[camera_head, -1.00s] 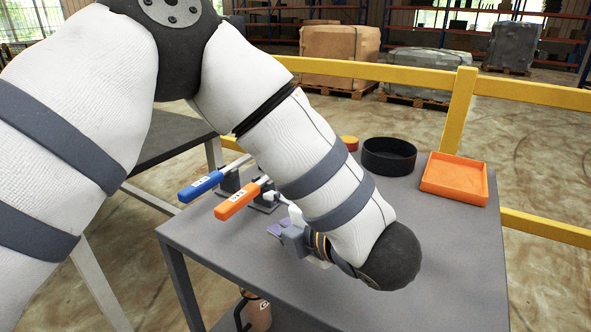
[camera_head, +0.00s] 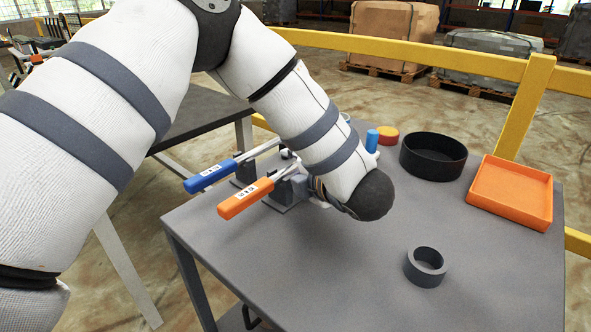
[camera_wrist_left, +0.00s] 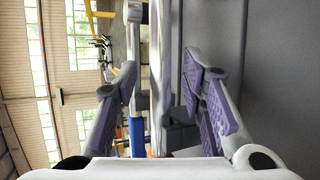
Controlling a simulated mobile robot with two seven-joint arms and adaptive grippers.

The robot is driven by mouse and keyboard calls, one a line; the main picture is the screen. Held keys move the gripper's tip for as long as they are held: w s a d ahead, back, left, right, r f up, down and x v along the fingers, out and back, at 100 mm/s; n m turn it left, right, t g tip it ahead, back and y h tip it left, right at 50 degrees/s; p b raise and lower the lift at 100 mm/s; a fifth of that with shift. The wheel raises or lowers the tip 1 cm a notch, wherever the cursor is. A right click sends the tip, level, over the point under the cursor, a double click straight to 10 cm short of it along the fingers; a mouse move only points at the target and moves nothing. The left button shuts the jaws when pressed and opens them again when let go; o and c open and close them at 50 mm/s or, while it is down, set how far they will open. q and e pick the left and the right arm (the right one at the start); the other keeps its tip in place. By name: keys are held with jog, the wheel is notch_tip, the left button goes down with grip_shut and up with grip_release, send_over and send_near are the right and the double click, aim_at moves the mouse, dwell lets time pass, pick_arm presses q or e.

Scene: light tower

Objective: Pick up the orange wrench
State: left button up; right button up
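The orange wrench (camera_head: 246,198) is orange-handled with a metal shaft. Its shaft rests at a grey holder (camera_head: 288,192), and its handle points toward the near left in the head view. A blue-handled wrench (camera_head: 210,176) lies beside it, farther back. In the left wrist view, my left gripper (camera_wrist_left: 162,66) has its purple-padded fingers spread apart. Metal shafts, the blue handle (camera_wrist_left: 137,136) and a bit of the orange handle (camera_wrist_left: 155,154) show between or beyond the fingers; contact cannot be told. In the head view my left forearm hides most of the gripper. My right gripper is not in view.
On the grey table (camera_head: 330,285) stand a dark ring (camera_head: 426,267), a black round bin (camera_head: 432,156), an orange tray (camera_head: 511,192), a blue cylinder (camera_head: 372,141) and a red-yellow round piece (camera_head: 387,135). A yellow rail (camera_head: 455,63) runs behind. The table's near middle is clear.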

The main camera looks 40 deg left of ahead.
pick_arm(q)
jog(key=shift+w+a, duration=0.1)
grip_shut()
